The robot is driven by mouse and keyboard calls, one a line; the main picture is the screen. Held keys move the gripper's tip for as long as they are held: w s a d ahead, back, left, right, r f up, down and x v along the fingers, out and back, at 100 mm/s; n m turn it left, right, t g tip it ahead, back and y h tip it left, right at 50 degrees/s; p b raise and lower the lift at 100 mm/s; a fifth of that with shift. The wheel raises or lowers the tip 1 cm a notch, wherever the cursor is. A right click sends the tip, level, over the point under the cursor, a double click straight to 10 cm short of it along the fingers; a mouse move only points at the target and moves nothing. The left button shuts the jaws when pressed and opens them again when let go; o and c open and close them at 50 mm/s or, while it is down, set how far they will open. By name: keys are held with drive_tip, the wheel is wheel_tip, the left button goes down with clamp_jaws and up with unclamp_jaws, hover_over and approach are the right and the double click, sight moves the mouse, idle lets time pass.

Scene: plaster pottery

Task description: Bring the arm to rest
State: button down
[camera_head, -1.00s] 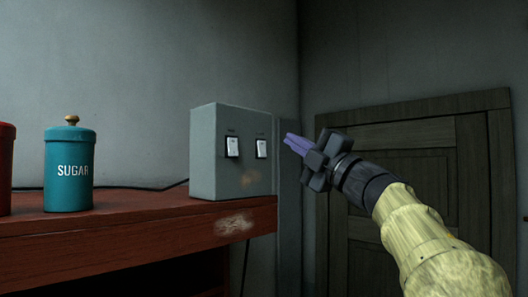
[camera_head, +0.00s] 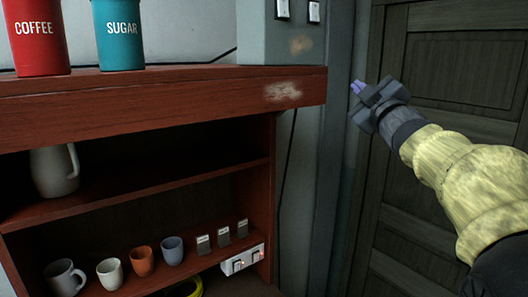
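My gripper (camera_head: 358,87) is at the right of the head view, at the end of my arm in its yellowish sleeve. It is in the air in front of the dark door, to the right of the wooden shelf unit, touching nothing that I can see.
A grey switch box (camera_head: 280,42), a teal sugar canister (camera_head: 120,48) and a red coffee canister (camera_head: 37,50) stand on the wooden top (camera_head: 160,92). Below are a white jug (camera_head: 53,170), several cups and a power strip (camera_head: 243,259). A door (camera_head: 465,105) is behind my arm.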

drive_tip(key=s+f+m+g+h+b, duration=0.15)
drive_tip(key=f+m+g, duration=0.25)
drive_tip(key=f, duration=1.2)
drive_tip(key=s+f+m+g+h+b, duration=0.1)
drive_tip(key=s+f+m+g+h, duration=0.25)
drive_tip(key=f, duration=1.25)
drive_tip(key=s+a+f+m+g+b, duration=0.1)
drive_tip(key=s+a+f+g, duration=0.1)
drive_tip(key=s+f, duration=0.5)
drive_tip(key=s+a+f+m+g+y, duration=0.1)
drive_tip(key=s+a+f+m+g, duration=0.1)
drive_tip(key=s+f+g, duration=0.3)
drive_tip(key=s+a+f+m+g+b, duration=0.1)
drive_tip(key=s+f+g, duration=0.3)
drive_tip(key=s+f, duration=0.5)
wheel_tip(320, 180, down, 3)
drive_tip(key=shift+a+f+y+b, duration=0.1)
drive_tip(key=shift+a+y+b, duration=0.25)
drive_tip(key=shift+a, duration=0.35)
drive_tip(key=shift+m, duration=0.25)
drive_tip(key=shift+d, duration=0.1)
